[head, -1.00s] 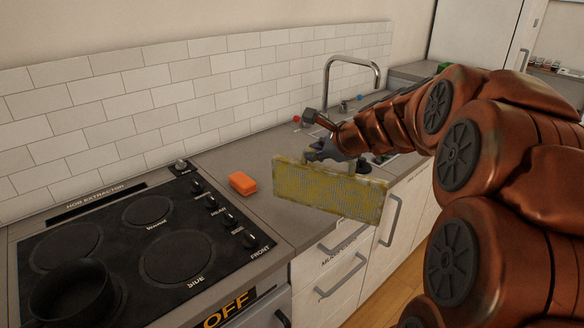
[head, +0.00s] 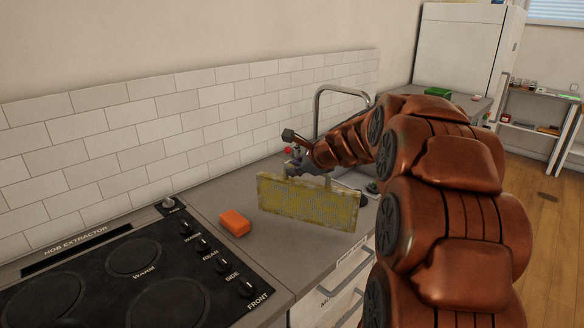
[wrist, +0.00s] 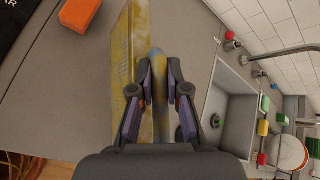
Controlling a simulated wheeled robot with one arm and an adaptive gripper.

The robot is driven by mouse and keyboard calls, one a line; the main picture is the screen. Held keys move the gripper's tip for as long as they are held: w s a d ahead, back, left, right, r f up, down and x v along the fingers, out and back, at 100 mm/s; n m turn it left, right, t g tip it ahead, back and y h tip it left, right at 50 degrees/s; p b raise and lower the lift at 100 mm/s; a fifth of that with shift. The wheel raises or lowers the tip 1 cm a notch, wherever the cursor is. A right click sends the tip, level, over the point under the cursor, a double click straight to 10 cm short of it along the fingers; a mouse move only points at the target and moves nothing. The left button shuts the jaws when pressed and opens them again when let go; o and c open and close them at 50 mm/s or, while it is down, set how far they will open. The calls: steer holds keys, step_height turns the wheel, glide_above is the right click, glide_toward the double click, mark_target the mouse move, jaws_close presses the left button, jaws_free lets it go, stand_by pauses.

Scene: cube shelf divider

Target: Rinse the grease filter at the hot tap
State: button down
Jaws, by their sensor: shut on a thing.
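The grease filter (head: 308,205) is a flat yellow-grey mesh panel, upright on its long edge above the counter, left of the sink. My gripper (head: 303,165) is shut on its handle at the top; the wrist view shows the handle (wrist: 159,72) between my fingers (wrist: 159,85) and the panel (wrist: 127,60) to the left. The tap spout (head: 342,92) arches behind my arm and also shows in the wrist view (wrist: 285,50) over the grey sink (wrist: 232,108). A red tap knob (wrist: 229,36) stands at the sink's back edge. Most of the sink is hidden in the head view.
An orange sponge-like block (head: 234,222) lies on the counter (head: 215,195) between filter and hob (head: 130,285). A dark green round thing (wrist: 215,121) is in the sink. Small coloured items and a bowl (wrist: 287,152) lie beyond the sink. A tiled wall (head: 180,130) bounds the back.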

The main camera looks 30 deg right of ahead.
steer(key=w+d+f+p, duration=0.1)
steer(key=w+d+f, duration=0.2)
steer(key=w, duration=0.4)
steer(key=shift+w+d+f+p, duration=0.2)
steer(key=shift+f+p, duration=0.2)
steer(key=shift+f, duration=0.25)
steer(key=c, duration=1.2)
jaws_free()
steer(key=shift+s, duration=0.1)
steer(key=shift+o, duration=0.2)
steer(key=b+v, duration=0.1)
steer(key=v, duration=1.1)
steer(key=shift+b, duration=0.35)
steer(key=shift+a, duration=0.1)
